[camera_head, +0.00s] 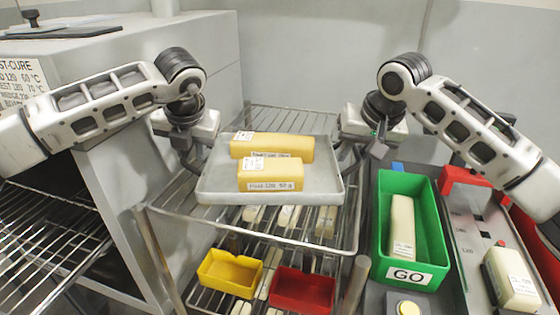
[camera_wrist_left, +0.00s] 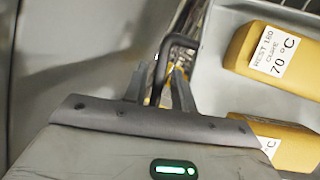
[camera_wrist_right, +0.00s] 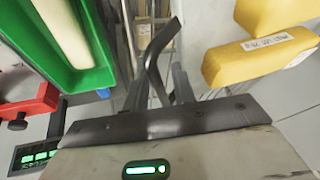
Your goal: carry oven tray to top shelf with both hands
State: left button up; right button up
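The oven tray (camera_head: 220,187) is a shallow grey metal pan with two yellow labelled blocks, the rear one (camera_head: 290,147) and the front one (camera_head: 283,179). It is over the upper wire shelf (camera_head: 325,235) of the rack; I cannot tell if it touches the wires. My left gripper (camera_head: 197,152) is at the tray's left side, its fingers around the dark left handle (camera_wrist_left: 182,41). My right gripper (camera_head: 350,150) is at the right side, its fingers around the right handle (camera_wrist_right: 153,62). Both look closed on the handles.
A green GO bin (camera_head: 382,235) with a pale block stands close right of the rack. A yellow bin (camera_head: 230,270) and a red bin (camera_head: 303,291) sit lower in front.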

pick_arm(q)
jog(key=shift+r, duration=0.15)
pick_arm(e)
jog(key=shift+r, duration=0.15)
jog(key=shift+d, duration=0.1)
pick_arm(q)
jog(key=v, duration=1.2)
pick_arm(e)
jog(key=v, duration=1.2)
pick_arm(q)
jog(key=shift+s, duration=0.1)
